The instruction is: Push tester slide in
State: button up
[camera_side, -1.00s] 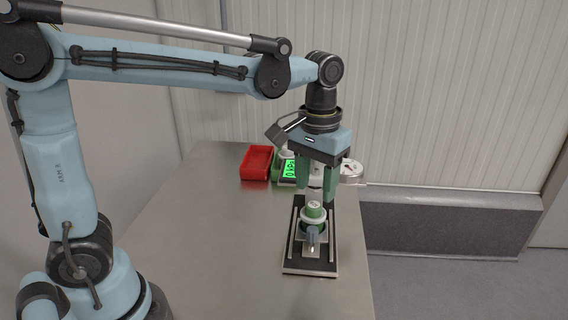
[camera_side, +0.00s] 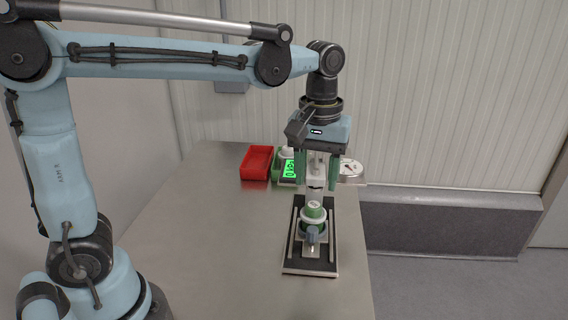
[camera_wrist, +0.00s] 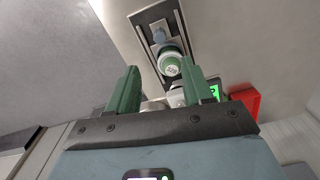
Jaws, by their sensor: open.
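The tester slide (camera_side: 312,237) is a plate on a black base (camera_side: 297,268) with two pale rails, near the table's right edge. It carries a green and white round part (camera_side: 313,213) and has a blue-grey knob (camera_side: 311,235) at its front. The slide also shows at the top of the wrist view (camera_wrist: 161,36). The tester (camera_side: 319,165), a pale upright body, stands behind it, partly hidden by my gripper. My gripper (camera_side: 319,188) is open and empty, pointing down above and behind the round part, apart from the knob.
A red bin (camera_side: 257,162) and a green-lit display (camera_side: 289,168) stand at the back of the steel table. The table's left and front are clear.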

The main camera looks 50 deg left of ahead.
aim_at(312, 228)
notch_tip(312, 228, down, 12)
jog(key=shift+r, duration=0.1)
dwell(0.5)
grip_shut()
dwell(0.3)
